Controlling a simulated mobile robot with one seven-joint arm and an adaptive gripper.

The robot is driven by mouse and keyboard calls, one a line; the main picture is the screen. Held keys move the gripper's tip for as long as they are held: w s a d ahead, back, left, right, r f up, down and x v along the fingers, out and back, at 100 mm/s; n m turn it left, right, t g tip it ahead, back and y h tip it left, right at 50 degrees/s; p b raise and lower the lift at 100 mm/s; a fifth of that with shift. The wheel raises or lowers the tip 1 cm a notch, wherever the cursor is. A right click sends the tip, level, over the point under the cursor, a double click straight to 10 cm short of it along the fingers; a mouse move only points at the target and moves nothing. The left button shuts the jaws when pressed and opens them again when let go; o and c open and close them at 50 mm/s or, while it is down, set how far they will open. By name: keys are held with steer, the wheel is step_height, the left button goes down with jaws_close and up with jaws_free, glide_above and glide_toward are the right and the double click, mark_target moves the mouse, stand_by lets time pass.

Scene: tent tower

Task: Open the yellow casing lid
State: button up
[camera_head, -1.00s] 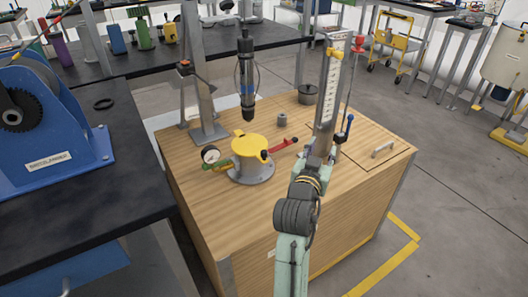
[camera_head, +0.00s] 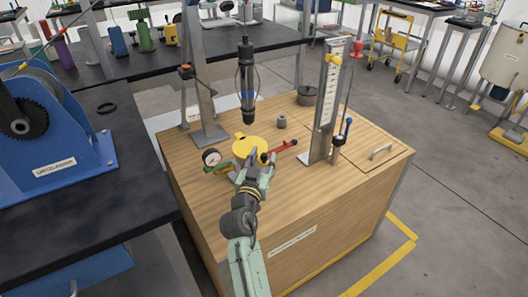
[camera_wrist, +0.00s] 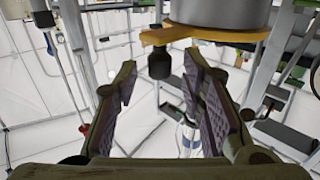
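The yellow casing lid (camera_head: 248,146) lies closed on the round grey casing on the wooden cabinet top. In the wrist view the yellow lid (camera_wrist: 205,35) shows edge-on at the top against the grey casing body (camera_wrist: 220,12), with a dark knob (camera_wrist: 160,64) on its protruding tab. My gripper (camera_head: 259,163) is at the near side of the casing and hides much of its body. In the wrist view my gripper (camera_wrist: 158,88) is open, with nothing between its fingers. The knob appears just beyond the fingertips; I cannot tell the exact gap.
A round gauge (camera_head: 211,157) is at the casing's left and a red-handled lever (camera_head: 283,149) at its right. A black cylindrical tool (camera_head: 246,75) hangs above. A scaled metal post (camera_head: 328,100) stands at right. The cabinet top (camera_head: 210,200) is clear in front.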

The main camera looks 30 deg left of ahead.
steer(key=shift+x, duration=0.9)
steer(key=shift+c, duration=0.2)
jaws_close()
